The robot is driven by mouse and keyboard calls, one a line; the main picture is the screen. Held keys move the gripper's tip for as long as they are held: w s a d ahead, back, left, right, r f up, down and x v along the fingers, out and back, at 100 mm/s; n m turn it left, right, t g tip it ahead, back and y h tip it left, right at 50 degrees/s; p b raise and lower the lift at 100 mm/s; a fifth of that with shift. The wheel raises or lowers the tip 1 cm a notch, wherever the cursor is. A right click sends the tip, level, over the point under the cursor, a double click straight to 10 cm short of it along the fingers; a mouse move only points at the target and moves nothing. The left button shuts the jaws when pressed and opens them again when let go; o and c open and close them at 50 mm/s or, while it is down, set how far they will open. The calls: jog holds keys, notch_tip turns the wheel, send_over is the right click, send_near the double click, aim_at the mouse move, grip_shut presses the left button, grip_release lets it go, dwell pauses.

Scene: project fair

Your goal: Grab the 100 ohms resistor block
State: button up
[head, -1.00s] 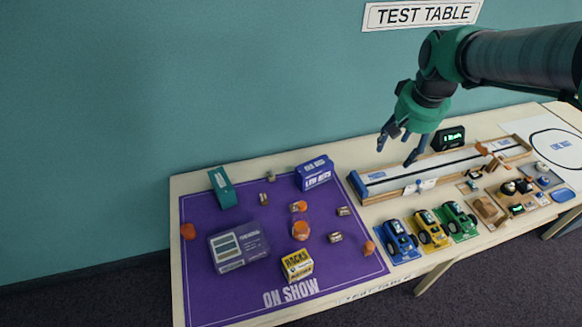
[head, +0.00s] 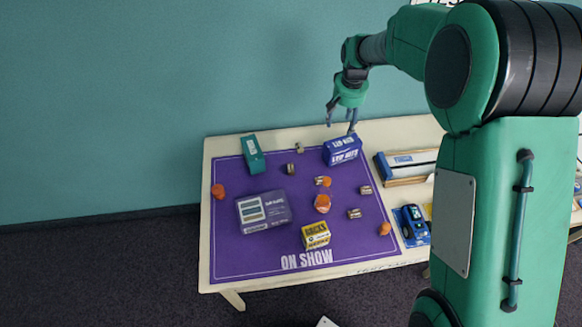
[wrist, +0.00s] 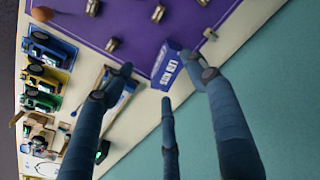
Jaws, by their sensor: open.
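Several small beige-and-metal blocks lie spread on the purple mat (head: 225,245): one at the back edge (head: 300,148), one left of centre (head: 290,168), one at the right (head: 365,190) and one lower right (head: 354,213). Their markings are too small to read, so I cannot tell which is the 100 ohms resistor block. In the wrist view, one block (wrist: 209,34) lies beside the blue box and another (wrist: 112,44) lies farther off. My gripper (head: 341,120) is open and empty, fingers down, above the blue box; its spread fingers show in the wrist view (wrist: 160,78).
The blue box (head: 342,150) stands at the mat's back right. A teal box (head: 253,154), a purple box (head: 263,211), a yellow box (head: 315,235) and orange items (head: 322,203) share the mat. A track (head: 408,166) and toy cars (head: 412,222) lie right.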

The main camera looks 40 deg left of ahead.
jog(key=s+a+f+p, duration=0.2)
jog(key=a+f, duration=0.7)
jog(key=n+g+p, duration=0.1)
jog(key=n+p, duration=0.1)
send_over(292, 166)
notch_tip(292, 166, down, 9)
jog(key=shift+h, duration=0.4)
jog(key=shift+f, duration=4.2)
jog(key=shift+d+f, duration=0.15)
jog(key=shift+f, duration=2.5)
jog(key=c, duration=1.3)
